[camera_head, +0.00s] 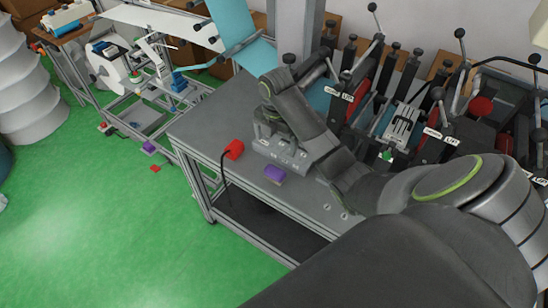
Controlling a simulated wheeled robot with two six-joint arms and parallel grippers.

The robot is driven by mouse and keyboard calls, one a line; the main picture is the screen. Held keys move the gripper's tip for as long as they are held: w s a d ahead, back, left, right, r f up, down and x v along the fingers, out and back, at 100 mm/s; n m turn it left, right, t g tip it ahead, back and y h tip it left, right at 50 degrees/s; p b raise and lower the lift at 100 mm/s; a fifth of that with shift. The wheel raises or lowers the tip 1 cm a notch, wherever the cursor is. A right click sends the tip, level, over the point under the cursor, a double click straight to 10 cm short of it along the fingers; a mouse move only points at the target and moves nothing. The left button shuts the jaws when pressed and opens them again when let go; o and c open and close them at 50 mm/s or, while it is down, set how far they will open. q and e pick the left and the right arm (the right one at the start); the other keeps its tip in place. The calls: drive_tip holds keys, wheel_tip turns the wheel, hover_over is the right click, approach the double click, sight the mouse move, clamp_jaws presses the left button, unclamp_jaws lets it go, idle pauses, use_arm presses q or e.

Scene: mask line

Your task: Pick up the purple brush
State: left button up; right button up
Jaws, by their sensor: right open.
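The purple brush (275,173) lies on the grey metal table, near its front edge. It appears as a small purple block with a greyish side. My right arm reaches in from the lower right and bends over the table. My right gripper (279,152) is open, just behind the brush in the picture. It looks empty and apart from the brush, though the exact gap and height are hard to tell. My left gripper is not in view.
A red block with a black cable (234,149) sits left of the brush. The table (205,130) is bare on its left. Machinery with black levers (400,125) stands behind and right. A light-blue panel (235,30) rises behind. Green floor (110,220) is open at left.

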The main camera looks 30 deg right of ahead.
sight(275, 171)
drive_tip(key=f+b, duration=0.2)
drive_tip(key=f, duration=0.1)
drive_tip(key=f+b, duration=0.3)
drive_tip(key=shift+w+f+b, duration=0.2)
drive_tip(key=shift+f+b, duration=0.1)
drive_tip(key=shift+b, duration=0.05)
wheel_tip(275, 171, down, 4)
drive_tip(key=b, duration=0.3)
drive_tip(key=shift+r+b, duration=0.15)
drive_tip(key=shift+b, duration=0.15)
drive_tip(key=shift+w+f+b, duration=0.1)
drive_tip(key=shift+f+b, duration=1.15)
drive_tip(key=shift+b, duration=0.15)
wheel_tip(275, 171, down, 2)
drive_tip(key=shift+w+d+f+b, duration=0.1)
drive_tip(key=shift+w+d+b, duration=0.05)
drive_tip(key=shift+b, duration=0.7)
drive_tip(key=shift+f+p, duration=0.35)
drive_tip(key=shift+p, duration=0.2)
drive_tip(key=shift+f, duration=0.4)
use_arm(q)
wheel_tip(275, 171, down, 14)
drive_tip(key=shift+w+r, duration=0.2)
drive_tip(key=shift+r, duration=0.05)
use_arm(e)
drive_tip(key=c, duration=1.1)
